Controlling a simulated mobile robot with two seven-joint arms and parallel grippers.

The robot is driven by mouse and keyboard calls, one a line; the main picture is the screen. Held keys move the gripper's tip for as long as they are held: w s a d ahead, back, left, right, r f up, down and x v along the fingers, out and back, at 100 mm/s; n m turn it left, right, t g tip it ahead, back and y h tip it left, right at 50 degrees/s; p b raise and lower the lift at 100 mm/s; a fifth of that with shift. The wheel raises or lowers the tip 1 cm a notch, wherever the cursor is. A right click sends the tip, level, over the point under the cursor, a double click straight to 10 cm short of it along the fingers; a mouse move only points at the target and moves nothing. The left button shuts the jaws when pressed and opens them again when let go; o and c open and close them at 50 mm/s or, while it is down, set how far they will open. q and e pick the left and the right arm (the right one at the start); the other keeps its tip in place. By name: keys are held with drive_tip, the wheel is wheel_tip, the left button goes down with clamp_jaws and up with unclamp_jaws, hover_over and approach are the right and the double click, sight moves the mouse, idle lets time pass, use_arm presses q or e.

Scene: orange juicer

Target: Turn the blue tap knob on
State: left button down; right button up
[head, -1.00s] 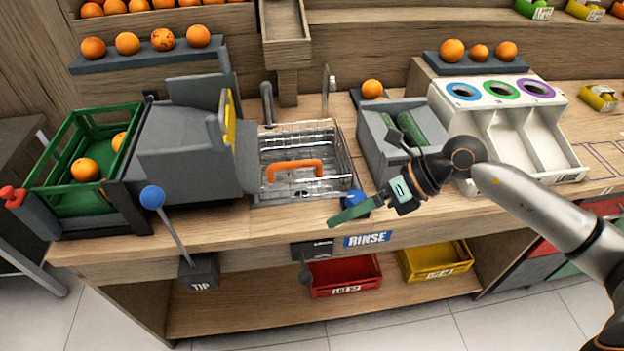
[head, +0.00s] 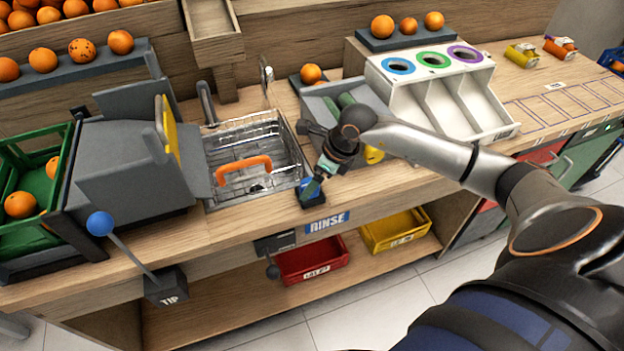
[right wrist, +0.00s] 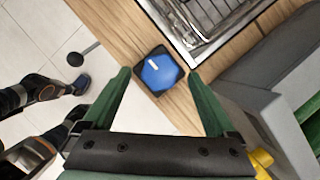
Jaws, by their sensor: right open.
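The blue tap knob (right wrist: 160,74) sits on a dark square base at the counter's front edge, with a pale mark on its top. In the head view the knob (head: 306,185) is partly hidden by my right gripper. My right gripper (head: 312,190) reaches over it with green fingers. In the right wrist view my right gripper (right wrist: 158,82) is open, one finger on each side of the knob, with visible gaps; whether the fingers are down at knob height I cannot tell. My left gripper is not in view.
A sink with a wire basket (head: 256,150) and orange handle lies left of the knob. A grey box (head: 318,100) stands behind my right gripper. A white three-hole sorter (head: 440,90) is to the right. The RINSE label (head: 327,222) is on the counter front.

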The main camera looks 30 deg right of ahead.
drive_tip(key=shift+x, duration=0.8)
drive_tip(key=shift+c, duration=0.3)
